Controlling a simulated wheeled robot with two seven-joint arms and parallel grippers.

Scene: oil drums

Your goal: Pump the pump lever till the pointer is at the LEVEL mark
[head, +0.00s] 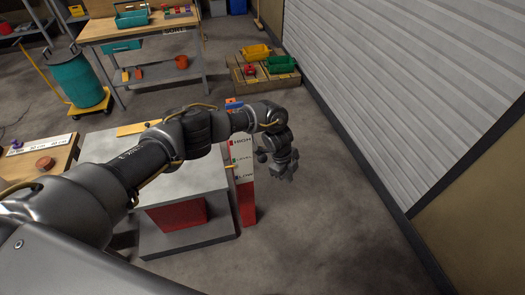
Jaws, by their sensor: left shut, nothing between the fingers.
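An upright gauge board (242,185) stands at the right side of a grey stand, with HIGH at its top, LEVEL in the middle and LOW below. A small yellow pointer (230,166) is at its left edge, a little below the LEVEL lettering. My left arm reaches across the stand and over the board's top. My left gripper (284,176) is shut and empty, just right of the board, pointing down. I cannot clearly make out the pump lever; my arm hides part of the stand. My right gripper is out of view.
The grey stand (188,186) has a red block (178,215) under its top. A workbench (150,27) with a toolbox and a teal drum (77,78) are behind. A pallet (262,75) with colored bins lies at the back. A shutter wall (410,90) bounds the right; floor between is clear.

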